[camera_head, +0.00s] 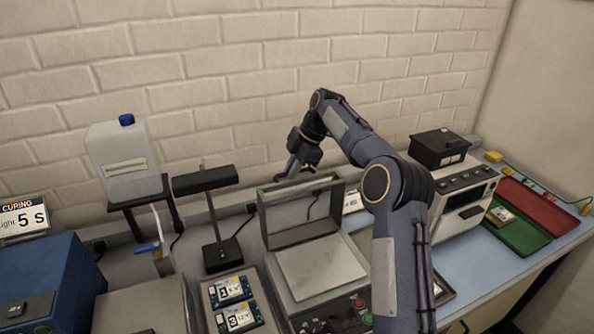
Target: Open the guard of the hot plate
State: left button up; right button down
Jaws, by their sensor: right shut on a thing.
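The hot plate has a pale square plate (318,267) and a front panel (340,314) with knobs and red and green buttons. Its guard (300,213), a grey-framed clear panel, stands raised along the back of the plate, and the plate's top is uncovered. My right arm comes in from the lower right and reaches over to the back. My right gripper (287,174) is at the guard's top edge, shut on the guard; the exact contact is small and dark. My left gripper is not in view.
A black lamp (216,215) and a jug with a blue cap (122,158) stand left. The brick wall is close behind.

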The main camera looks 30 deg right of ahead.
jog(key=shift+w+f, duration=0.25)
jog(key=shift+w, duration=0.4)
jog(key=shift+w+f, duration=0.2)
jog(key=shift+w, duration=0.4)
jog(key=shift+r, duration=0.15)
jog(key=c, duration=1.5)
grip_release()
jog(key=shift+d, duration=0.1)
jog(key=s+d+r, duration=0.1)
jog(key=s+d, duration=0.1)
jog(key=d, duration=0.2)
jog(key=s+d+r, duration=0.2)
jog(key=d, duration=0.2)
jog(key=s+d+r+b, duration=0.1)
jog(key=s+d, duration=0.2)
jog(key=d, duration=0.1)
jog(key=shift+d+r, duration=0.15)
